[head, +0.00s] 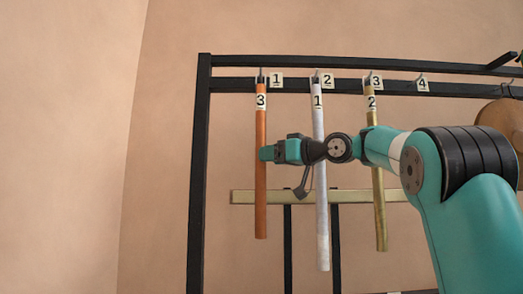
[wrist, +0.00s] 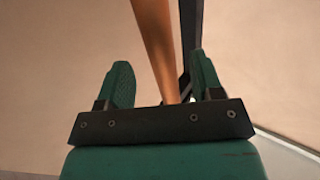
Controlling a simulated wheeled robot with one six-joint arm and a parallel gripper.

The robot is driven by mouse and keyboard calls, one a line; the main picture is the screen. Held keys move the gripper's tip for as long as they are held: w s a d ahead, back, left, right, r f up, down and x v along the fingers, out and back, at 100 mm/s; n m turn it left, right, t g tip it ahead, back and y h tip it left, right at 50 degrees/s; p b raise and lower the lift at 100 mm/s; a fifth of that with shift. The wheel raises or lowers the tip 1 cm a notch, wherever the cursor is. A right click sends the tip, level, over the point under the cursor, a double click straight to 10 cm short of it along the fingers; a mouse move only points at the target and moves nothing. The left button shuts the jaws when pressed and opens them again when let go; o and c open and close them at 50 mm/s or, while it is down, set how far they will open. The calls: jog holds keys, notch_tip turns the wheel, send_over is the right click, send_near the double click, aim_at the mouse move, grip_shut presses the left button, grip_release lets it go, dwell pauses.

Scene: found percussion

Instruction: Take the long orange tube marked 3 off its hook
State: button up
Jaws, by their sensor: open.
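The long orange tube marked 3 (head: 261,205) hangs upright under the hook tagged 1, at the left end of the rack. My gripper (head: 266,153) is level with the upper middle of the tube in the head view. In the wrist view the orange tube (wrist: 157,40) passes between the two green fingers of my gripper (wrist: 160,85). The fingers are wide apart, with a gap visible between the tube and the left finger. I cannot tell whether the tube is fully between the fingertips in depth.
A white tube marked 1 (head: 320,230) hangs under tag 2, behind my wrist. A brass tube marked 2 (head: 380,215) hangs under tag 3. The hook at tag 4 (head: 422,84) is bare. A black rack post (head: 199,170) stands left of the orange tube. A brass-coloured bar (head: 240,197) crosses low.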

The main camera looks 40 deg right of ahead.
jog(key=p+x, duration=0.1)
jog(key=x, duration=0.1)
jog(key=p+x, duration=0.1)
jog(key=x, duration=0.1)
jog(key=p+x, duration=0.2)
jog(key=shift+r, duration=0.3)
jog(key=shift+s, duration=0.1)
grip_shut()
